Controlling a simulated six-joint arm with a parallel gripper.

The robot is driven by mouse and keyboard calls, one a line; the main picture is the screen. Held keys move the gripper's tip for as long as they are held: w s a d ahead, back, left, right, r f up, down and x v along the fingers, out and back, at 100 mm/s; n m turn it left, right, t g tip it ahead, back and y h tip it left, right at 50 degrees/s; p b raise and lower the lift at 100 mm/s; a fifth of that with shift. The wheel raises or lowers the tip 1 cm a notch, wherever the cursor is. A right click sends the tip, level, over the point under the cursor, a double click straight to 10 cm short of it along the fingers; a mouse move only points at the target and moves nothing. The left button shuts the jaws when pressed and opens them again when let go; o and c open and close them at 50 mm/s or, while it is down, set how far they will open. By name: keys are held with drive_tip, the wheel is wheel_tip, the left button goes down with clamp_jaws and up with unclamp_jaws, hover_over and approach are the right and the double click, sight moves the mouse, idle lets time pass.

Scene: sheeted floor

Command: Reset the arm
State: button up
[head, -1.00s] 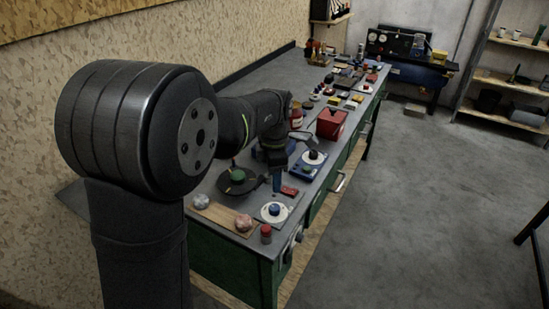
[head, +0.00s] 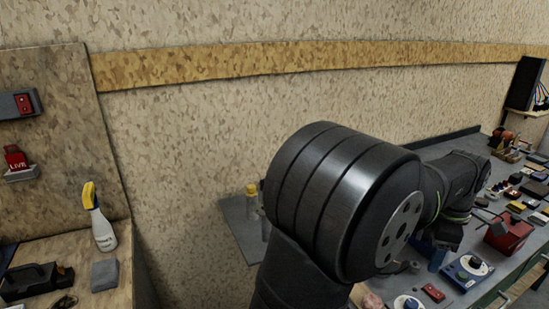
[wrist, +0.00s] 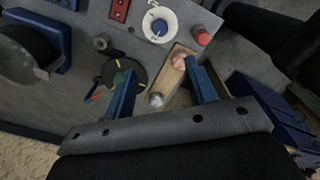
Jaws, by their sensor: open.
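My gripper (wrist: 158,90) is open in the wrist view, its two blue fingers spread wide above the workbench (wrist: 75,75). A wooden board (wrist: 180,75) shows between the fingers, with a pinkish lump (wrist: 178,62) at its far end and a grey lump (wrist: 156,99) at its near end. Nothing is visibly held. In the head view my arm covers part of the bench, and the fingers cannot be made out clearly.
A white dial (wrist: 160,25), a red-topped jar (wrist: 201,35) and a red block (wrist: 120,9) are near the board. In the head view, a red box (head: 509,233) and a blue dial unit (head: 467,270) stand on the bench. A spray bottle (head: 102,229) stands at left.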

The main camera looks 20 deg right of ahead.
sight(412, 303)
wheel_tip(412, 303, down, 18)
drive_tip(key=shift+r, duration=0.25)
idle(0.4)
